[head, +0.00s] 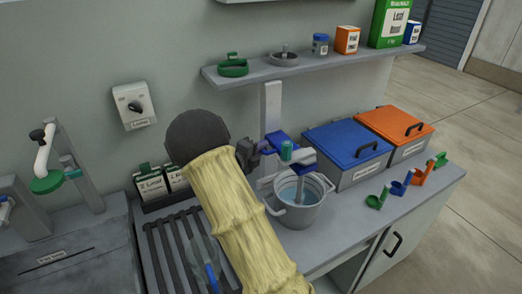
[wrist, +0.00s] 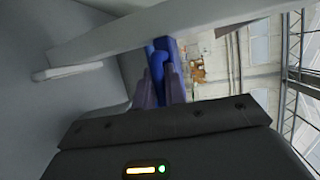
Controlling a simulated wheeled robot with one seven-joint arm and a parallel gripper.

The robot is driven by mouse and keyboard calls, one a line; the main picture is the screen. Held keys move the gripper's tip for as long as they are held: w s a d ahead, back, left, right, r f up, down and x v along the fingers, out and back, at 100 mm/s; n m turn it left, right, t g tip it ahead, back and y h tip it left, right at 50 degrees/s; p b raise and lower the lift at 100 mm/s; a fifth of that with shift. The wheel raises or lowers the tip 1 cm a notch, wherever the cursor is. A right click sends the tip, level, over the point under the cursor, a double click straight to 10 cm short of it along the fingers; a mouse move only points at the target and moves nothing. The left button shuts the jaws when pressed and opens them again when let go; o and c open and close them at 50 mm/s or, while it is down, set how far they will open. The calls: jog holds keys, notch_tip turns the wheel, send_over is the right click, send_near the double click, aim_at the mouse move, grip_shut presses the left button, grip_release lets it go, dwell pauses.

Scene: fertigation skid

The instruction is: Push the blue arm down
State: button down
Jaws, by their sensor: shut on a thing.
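The blue arm (head: 278,138) is at the grey post behind the bucket, beside a grey mixer head with a teal knob (head: 286,151). My gripper (head: 262,147) reaches it from the left and is shut on it. In the wrist view the blue arm (wrist: 158,62) shows between the two dark fingers of my gripper (wrist: 160,88). The fingers and my own arm hide part of it in the head view.
A grey bucket (head: 300,214) of water stands under the mixer, with a shaft dipping in. Blue-lidded (head: 345,142) and orange-lidded (head: 394,123) bins stand to the right. A shelf (head: 300,68) with small containers hangs above. Small coloured scoops (head: 400,184) sit at the front right.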

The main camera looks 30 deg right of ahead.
jog(key=shift+a+f, duration=0.1)
jog(key=shift+f, duration=0.3)
jog(key=c, duration=1.5)
grip_release()
jog(key=shift+o, duration=0.2)
jog(key=shift+r, duration=0.1)
jog(key=b+v, duration=0.2)
jog(key=v, duration=1.5)
jog(key=shift+r+b, duration=0.15)
jog(key=shift+b, duration=0.2)
jog(key=shift+a, duration=0.1)
